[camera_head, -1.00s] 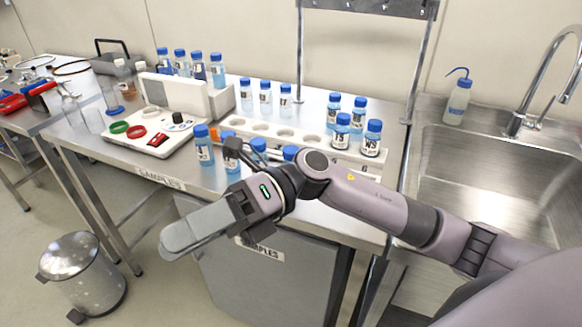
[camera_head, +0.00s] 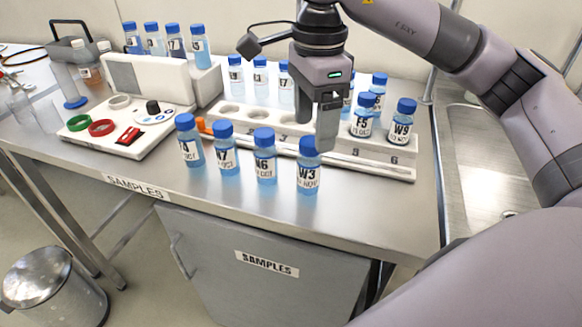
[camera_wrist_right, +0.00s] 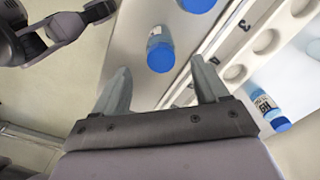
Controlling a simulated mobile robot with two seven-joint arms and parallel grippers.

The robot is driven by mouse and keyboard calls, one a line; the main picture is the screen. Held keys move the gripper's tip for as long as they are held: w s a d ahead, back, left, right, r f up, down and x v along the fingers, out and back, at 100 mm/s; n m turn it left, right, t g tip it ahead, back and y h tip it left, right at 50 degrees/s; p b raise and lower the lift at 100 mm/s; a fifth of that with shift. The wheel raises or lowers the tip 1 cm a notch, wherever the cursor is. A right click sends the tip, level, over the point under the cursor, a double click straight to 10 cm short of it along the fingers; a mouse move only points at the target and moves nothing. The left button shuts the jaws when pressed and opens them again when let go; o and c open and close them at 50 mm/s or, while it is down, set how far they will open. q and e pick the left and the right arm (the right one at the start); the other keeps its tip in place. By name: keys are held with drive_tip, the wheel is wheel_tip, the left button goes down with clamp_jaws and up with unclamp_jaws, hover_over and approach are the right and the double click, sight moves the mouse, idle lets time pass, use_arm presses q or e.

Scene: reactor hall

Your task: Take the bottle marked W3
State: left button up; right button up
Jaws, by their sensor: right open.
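The bottle W3 (camera_head: 308,178), clear with blue liquid and a blue cap, stands upright at the right end of the front row on the bench. My right gripper (camera_head: 315,118) points down just above and behind its cap, open and empty. A fingertip overlaps the cap's right edge in the head view; I cannot tell whether they touch. In the right wrist view, a blue-capped bottle (camera_wrist_right: 160,50), apparently W3, lies ahead between the spread fingers of the right gripper (camera_wrist_right: 162,80); its label is unreadable. Dark arm parts at that view's upper left may be my left arm.
Bottle N6 (camera_head: 265,160) stands close left of W3, with N7 (camera_head: 225,152) and another bottle (camera_head: 189,144) beyond. Behind is a white rack (camera_head: 345,160) holding bottles including W9 (camera_head: 402,124). The bench's front edge is near; a sink (camera_head: 485,150) lies right.

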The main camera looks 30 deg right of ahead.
sight(311, 158)
drive_tip(key=shift+w+d+f, duration=0.1)
drive_tip(key=shift+w+f, duration=0.1)
drive_tip(key=shift+f, duration=0.4)
drive_tip(key=shift+s+f, duration=0.1)
drive_tip(key=shift+f, duration=3.05)
drive_tip(key=c, duration=1.2)
